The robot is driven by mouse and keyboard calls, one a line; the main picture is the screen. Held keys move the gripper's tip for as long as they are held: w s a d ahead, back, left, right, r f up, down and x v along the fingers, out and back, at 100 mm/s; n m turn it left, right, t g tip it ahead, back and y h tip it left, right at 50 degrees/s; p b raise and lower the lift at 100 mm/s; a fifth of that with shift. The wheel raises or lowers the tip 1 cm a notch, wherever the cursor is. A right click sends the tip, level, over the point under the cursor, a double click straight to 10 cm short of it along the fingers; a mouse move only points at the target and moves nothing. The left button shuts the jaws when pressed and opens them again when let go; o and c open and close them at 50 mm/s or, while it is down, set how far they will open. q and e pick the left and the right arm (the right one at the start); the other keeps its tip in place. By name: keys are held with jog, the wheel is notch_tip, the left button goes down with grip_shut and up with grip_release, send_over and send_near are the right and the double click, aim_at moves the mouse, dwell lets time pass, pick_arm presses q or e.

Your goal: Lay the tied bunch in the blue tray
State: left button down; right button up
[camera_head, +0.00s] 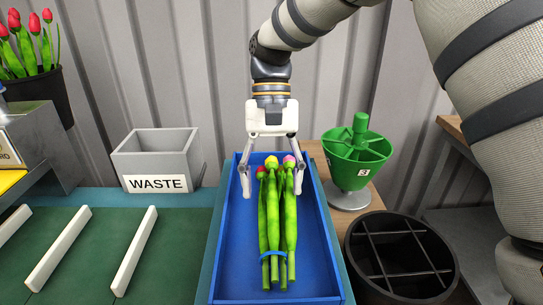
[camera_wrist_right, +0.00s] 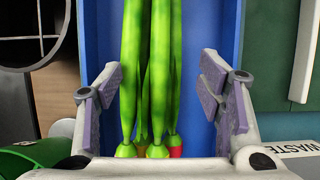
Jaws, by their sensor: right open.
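The tied bunch (camera_head: 275,215) lies lengthwise in the blue tray (camera_head: 231,240), its red, yellow and pink heads toward the far end and its green stems toward me. A blue tie (camera_head: 273,256) circles the stems near their cut ends. My right gripper (camera_head: 272,189) is open, its two fingers apart on either side of the bunch near the heads. In the right wrist view the stems (camera_wrist_right: 157,65) run between the open fingers (camera_wrist_right: 160,95), with clear gaps to both pads. The heads are partly hidden by the gripper body there. My left gripper is not in view.
A grey WASTE bin (camera_head: 158,165) stands left of the tray. A green cone holder (camera_head: 355,160) marked 3 and a black round bin (camera_head: 400,257) stand to the right. White dividers (camera_head: 135,250) lie on the green surface. A black bucket of red tulips (camera_head: 40,95) is at far left.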

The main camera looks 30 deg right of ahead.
jog(key=v, duration=0.9)
jog(key=shift+r+b, duration=0.25)
jog(key=shift+b, duration=0.2)
jog(key=shift+w+d, duration=0.1)
